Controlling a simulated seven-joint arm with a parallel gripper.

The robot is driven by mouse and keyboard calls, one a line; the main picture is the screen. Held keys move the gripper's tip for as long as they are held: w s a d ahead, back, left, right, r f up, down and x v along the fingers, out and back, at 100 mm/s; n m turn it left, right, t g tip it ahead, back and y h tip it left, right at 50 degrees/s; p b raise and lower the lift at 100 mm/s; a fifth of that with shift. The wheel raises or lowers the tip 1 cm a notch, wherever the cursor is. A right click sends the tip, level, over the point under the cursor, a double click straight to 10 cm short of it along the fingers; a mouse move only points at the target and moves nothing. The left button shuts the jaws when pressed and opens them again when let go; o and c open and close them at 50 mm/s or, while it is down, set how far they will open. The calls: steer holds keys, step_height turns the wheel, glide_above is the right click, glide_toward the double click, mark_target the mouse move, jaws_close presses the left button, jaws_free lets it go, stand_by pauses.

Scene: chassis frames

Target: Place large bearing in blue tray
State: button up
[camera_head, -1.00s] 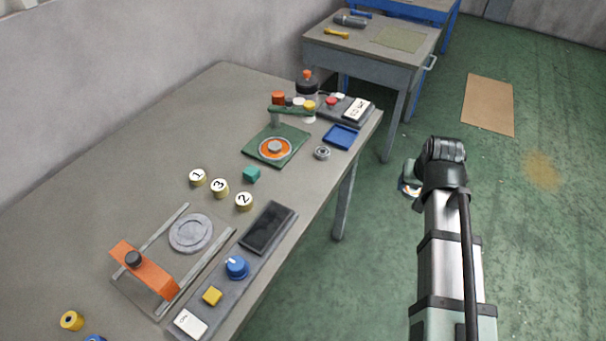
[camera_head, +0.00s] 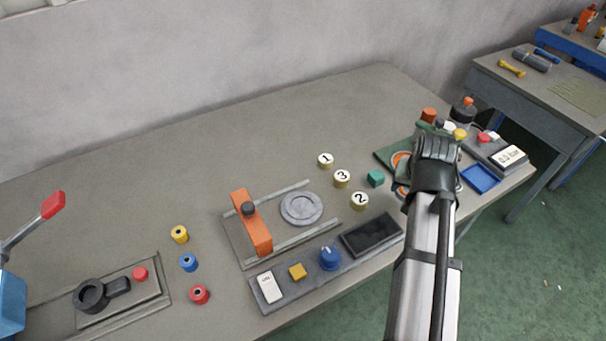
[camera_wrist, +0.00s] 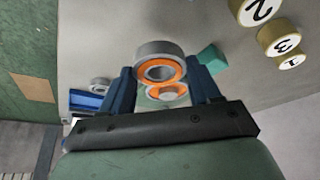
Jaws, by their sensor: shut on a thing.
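My gripper (camera_wrist: 163,76) is shut on the large bearing (camera_wrist: 158,52), a grey ring with an orange inner band, held between the two blue fingers in the wrist view. In the head view my arm covers most of the gripper. The blue tray (camera_head: 480,179) lies at the right end of the table, right of my arm, and looks empty. It also shows in the wrist view (camera_wrist: 84,101), left of the fingers and partly hidden. The bearing is apart from the tray.
A small bearing (camera_wrist: 99,84) lies beside the tray. Numbered cylinders (camera_head: 342,178) and a teal cube (camera_head: 376,178) stand left.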

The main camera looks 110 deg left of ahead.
steer(key=s+r+n, duration=0.2)
steer(key=s, duration=1.3)
step_height(320, 180, up, 4)
steer(key=n+g, duration=0.1)
steer(key=n, duration=0.1)
glide_above(277, 178)
steer(key=shift+m, duration=0.9)
steer(key=shift+w+d+f, duration=0.1)
steer(key=shift+d+f, duration=0.15)
steer(key=shift+f, duration=1.5)
steer(key=shift+d+f, duration=0.2)
steer(key=shift+f, duration=1.55)
steer(key=shift+w+d+f, duration=0.1)
steer(key=shift+d+f, duration=0.15)
steer(key=shift+f, duration=1.5)
steer(key=shift+f, duration=0.15)
steer(key=o, duration=1.3)
